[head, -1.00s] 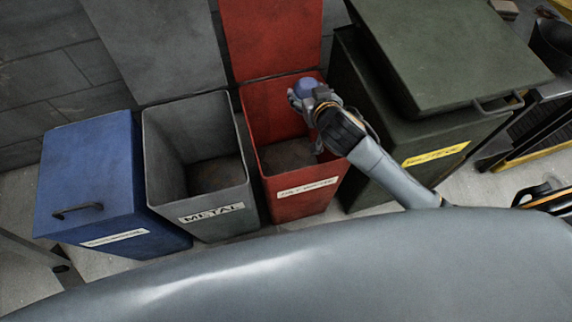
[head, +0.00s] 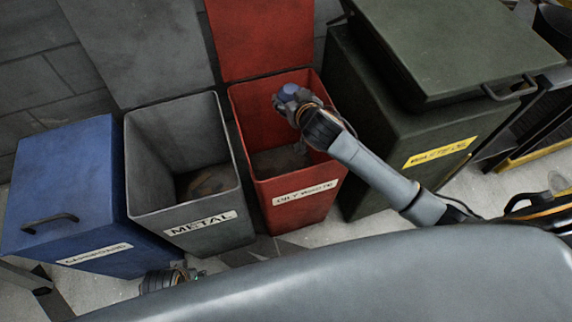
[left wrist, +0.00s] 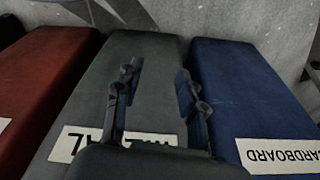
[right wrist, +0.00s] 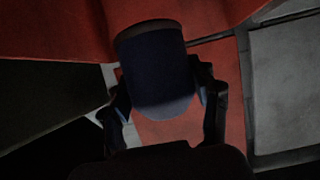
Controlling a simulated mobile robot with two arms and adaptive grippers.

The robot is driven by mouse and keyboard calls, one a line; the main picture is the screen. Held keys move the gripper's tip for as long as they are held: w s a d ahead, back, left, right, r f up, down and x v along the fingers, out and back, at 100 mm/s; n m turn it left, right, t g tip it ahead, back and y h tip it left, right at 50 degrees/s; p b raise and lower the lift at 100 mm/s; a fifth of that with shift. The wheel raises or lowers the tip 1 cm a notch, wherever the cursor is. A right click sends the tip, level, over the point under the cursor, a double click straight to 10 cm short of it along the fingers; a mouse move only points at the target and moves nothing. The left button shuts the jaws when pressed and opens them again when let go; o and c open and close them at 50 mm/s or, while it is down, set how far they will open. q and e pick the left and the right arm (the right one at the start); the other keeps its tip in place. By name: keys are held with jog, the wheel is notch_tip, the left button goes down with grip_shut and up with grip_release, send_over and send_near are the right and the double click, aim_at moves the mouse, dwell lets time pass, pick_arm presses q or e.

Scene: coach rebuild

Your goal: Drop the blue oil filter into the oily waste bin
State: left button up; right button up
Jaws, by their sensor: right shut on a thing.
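The blue oil filter (head: 290,91) is held in my right gripper (head: 287,103), over the open mouth of the red oily waste bin (head: 308,200). In the right wrist view the dark blue filter (right wrist: 155,70) sits between the two fingers of my right gripper (right wrist: 165,100), with the red bin behind it. The bin's lid is swung up against the wall. My left gripper (left wrist: 155,95) is open and empty in the left wrist view, in front of the grey metal bin (left wrist: 135,75). In the head view part of it (head: 168,278) shows low, below the metal bin.
The open grey metal bin (head: 205,235) stands left of the red bin, and the closed blue cardboard bin (head: 70,190) is further left. A dark green bin (head: 400,140) with its lid down stands to the right. Pale floor (head: 330,232) shows in front.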

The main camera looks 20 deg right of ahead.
notch_tip(320, 180, down, 2)
jog(key=shift+b, duration=1.1)
jog(key=shift+f+b, duration=0.85)
jog(key=shift+b, duration=0.1)
pick_arm(q)
notch_tip(320, 180, up, 15)
jog(key=t, duration=0.1)
jog(key=shift+s+a, duration=0.2)
jog(key=shift+s, duration=0.2)
pick_arm(e)
jog(key=o, duration=1.4)
jog(key=shift+o, duration=0.6)
pick_arm(q)
jog(key=shift+f, duration=0.1)
pick_arm(e)
jog(key=shift+f, duration=0.15)
jog(key=v, duration=1.2)
